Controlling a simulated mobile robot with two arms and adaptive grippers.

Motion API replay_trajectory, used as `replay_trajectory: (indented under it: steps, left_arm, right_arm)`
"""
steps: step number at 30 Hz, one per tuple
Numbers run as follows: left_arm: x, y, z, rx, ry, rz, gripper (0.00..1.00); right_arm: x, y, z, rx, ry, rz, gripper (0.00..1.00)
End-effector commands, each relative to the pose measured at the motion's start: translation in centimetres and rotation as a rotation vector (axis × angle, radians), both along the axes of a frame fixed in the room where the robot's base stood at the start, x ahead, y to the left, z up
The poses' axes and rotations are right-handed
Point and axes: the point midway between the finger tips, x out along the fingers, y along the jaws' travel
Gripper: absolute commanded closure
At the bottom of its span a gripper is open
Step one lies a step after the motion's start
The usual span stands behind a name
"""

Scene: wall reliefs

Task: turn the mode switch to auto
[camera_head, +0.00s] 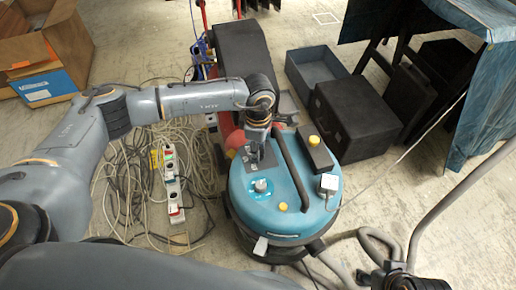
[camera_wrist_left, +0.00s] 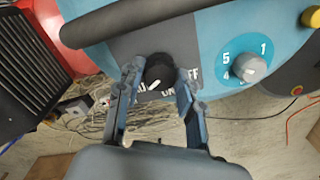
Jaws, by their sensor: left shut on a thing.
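The mode switch is a black round knob (camera_wrist_left: 158,72) with a white pointer line, on a dark grey panel of a blue-topped vacuum cleaner (camera_head: 243,184). In the left wrist view the pointer slants toward the lower left, near partly hidden lettering. ON and OFF are printed below and to the right of the knob. My left gripper (camera_wrist_left: 159,80) is shut on the knob, one finger on each side. In the head view the left gripper (camera_head: 257,150) reaches down onto the vacuum's top and hides the knob. My right gripper is not in view.
A grey numbered dial (camera_wrist_left: 250,68) sits beside the panel. A black curved handle (camera_head: 291,165) crosses the vacuum's top. Cables and a power strip (camera_head: 172,185) lie to the left. A black case (camera_head: 352,120) stands behind right; a hose lies in front right.

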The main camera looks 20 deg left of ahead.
Motion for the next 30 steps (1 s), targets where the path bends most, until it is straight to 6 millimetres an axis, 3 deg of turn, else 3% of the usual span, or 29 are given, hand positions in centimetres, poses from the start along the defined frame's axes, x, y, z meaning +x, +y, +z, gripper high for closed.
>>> replay_trajectory:
  steps: [8, 9, 12, 23, 30]
  left_arm:
    - [0.1, 0.0, 0.1, 0.0, -0.002, -0.003, 0.95]
    - [0.1, 0.0, 0.1, 0.0, -0.002, -0.003, 0.59]
    - [0.1, 0.0, 0.1, 0.0, -0.002, -0.002, 0.4]
    - [0.0, 0.0, 0.3, 0.0, -0.002, -0.001, 0.4]
    - [0.2, 0.0, 4.1, -0.001, -0.006, -0.001, 0.4]
  right_arm:
    - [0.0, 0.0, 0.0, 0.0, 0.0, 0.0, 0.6]
    - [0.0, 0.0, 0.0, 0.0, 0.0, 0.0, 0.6]
    - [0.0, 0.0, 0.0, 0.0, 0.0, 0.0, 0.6]
    - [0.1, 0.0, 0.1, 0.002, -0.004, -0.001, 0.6]
    - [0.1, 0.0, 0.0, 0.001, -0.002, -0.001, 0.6]
